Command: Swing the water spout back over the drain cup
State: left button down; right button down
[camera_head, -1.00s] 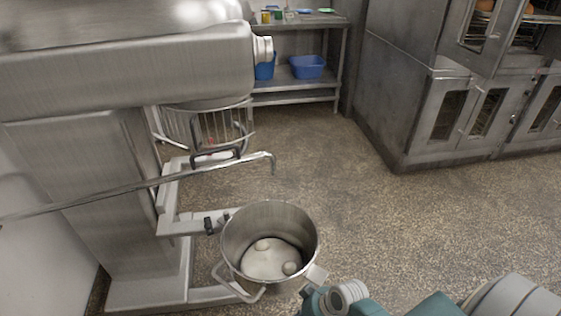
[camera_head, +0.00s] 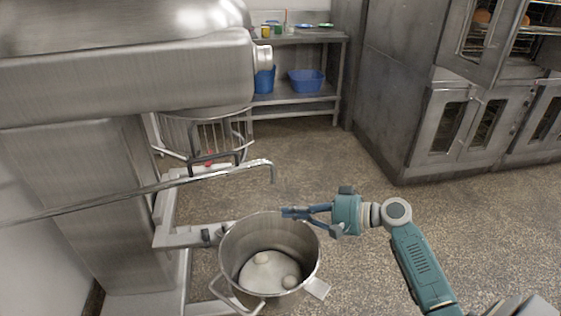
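The water spout (camera_head: 150,188) is a long thin metal pipe that comes in from the left. Its bent tip (camera_head: 273,175) points down, above and behind the rim of the steel mixing bowl (camera_head: 240,262). My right gripper (camera_head: 296,214) is in front of the bowl's upper right rim in the picture, a little below and to the right of the spout tip. Its dark fingers look parted, with nothing between them, and do not appear to touch the spout. I cannot make out a drain cup. My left gripper is out of view.
The bowl holds pale dough lumps (camera_head: 262,258) and sits by the arms of a big mixer (camera_head: 120,80) with a wire guard (camera_head: 205,138). A shelf (camera_head: 300,98) with blue tubs stands behind. Ovens (camera_head: 465,125) stand at the right. Open floor lies between.

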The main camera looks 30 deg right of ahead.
jog(key=w+d+r+m+t+y, duration=0.1)
jog(key=w+d+r+t, duration=0.1)
jog(key=d+r, duration=0.3)
jog(key=w+d+r+m+t, duration=0.1)
jog(key=d+r+m+t, duration=0.15)
jog(key=r, duration=0.45)
jog(key=p+x, duration=0.3)
jog(key=x, duration=0.7)
jog(key=shift+n+g, duration=0.35)
jog(key=shift+n, duration=0.1)
jog(key=s, duration=0.1)
jog(key=s+a+p, duration=0.1)
jog(key=s+p, duration=0.1)
jog(key=s, duration=0.1)
jog(key=shift+a+f, duration=0.2)
jog(key=shift+f, duration=0.1)
jog(key=shift+s, duration=0.1)
